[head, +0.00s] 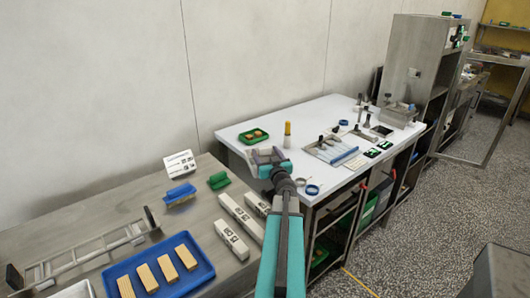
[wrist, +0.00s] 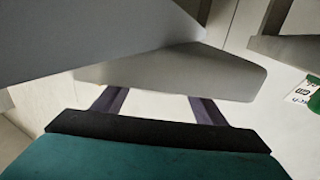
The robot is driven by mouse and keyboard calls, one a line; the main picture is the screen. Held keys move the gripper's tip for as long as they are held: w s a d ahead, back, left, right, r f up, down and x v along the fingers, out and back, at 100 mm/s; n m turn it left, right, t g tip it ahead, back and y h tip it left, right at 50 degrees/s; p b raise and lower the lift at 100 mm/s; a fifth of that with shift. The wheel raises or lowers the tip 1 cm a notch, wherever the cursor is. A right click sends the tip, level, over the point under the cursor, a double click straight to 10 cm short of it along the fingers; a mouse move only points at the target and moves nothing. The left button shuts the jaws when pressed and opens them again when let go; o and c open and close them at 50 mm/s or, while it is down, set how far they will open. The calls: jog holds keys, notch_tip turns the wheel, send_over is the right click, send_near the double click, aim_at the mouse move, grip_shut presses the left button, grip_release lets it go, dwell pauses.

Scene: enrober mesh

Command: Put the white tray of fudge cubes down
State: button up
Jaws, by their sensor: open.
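My gripper (head: 264,157) is open and empty in the head view. It is raised in front of the near left corner of the white table, at the end of my teal arm. In the wrist view, large grey shapes and a teal and black part fill most of the picture. I cannot make out a white tray of fudge cubes in either view. A pale white object (head: 76,291) is cut off at the bottom left edge, and I cannot tell what it is. A green tray (head: 243,137) with small brown pieces stands on the white table.
A blue tray (head: 108,269) with several wafer-like bars lies on the grey bench (head: 95,222). Beside it are a metal frame (head: 88,253), long pale blocks (head: 232,239) and blue and green items. The white table (head: 232,131) holds a yellow-topped bottle (head: 288,140), tools and rings.

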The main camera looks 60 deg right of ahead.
jog(key=p+v, duration=0.1)
jog(key=v, duration=0.4)
jog(key=shift+s+a+p, duration=0.25)
jog(key=shift+s+p, duration=0.05)
jog(key=shift+p, duration=0.05)
jog(key=shift+s+a, duration=0.1)
jog(key=shift+s, duration=0.05)
dwell(0.7)
